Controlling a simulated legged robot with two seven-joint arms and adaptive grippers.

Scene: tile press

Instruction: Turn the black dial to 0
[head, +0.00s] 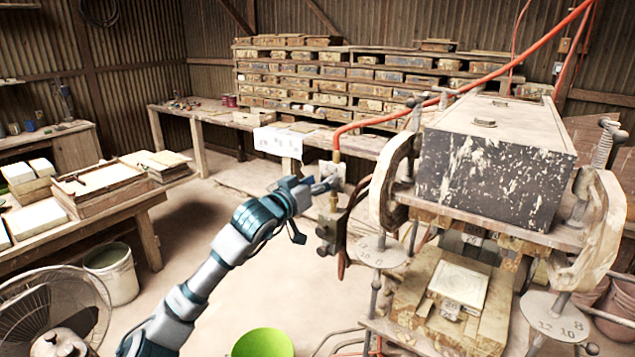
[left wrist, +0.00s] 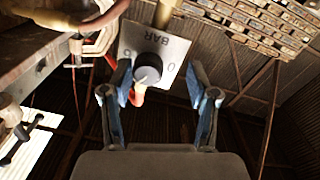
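The black dial (left wrist: 148,68) sits on a white plate (left wrist: 172,47) marked "BAR" with 0 figures, in the left wrist view. Its pointer is too small to read. The plate also shows in the head view (head: 325,169), beside the press, where my gripper partly covers it and the dial cannot be made out. My left gripper (head: 322,186) is in front of the plate. In the left wrist view its fingers (left wrist: 160,68) are spread wide and empty. The dial shows between the fingertips, nearer the left one; contact cannot be made out. My right gripper is out of view.
The tile press (head: 500,160) with its dark box stands at the right. An orange hose (head: 400,113) runs by the plate. Open floor lies behind the arm.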

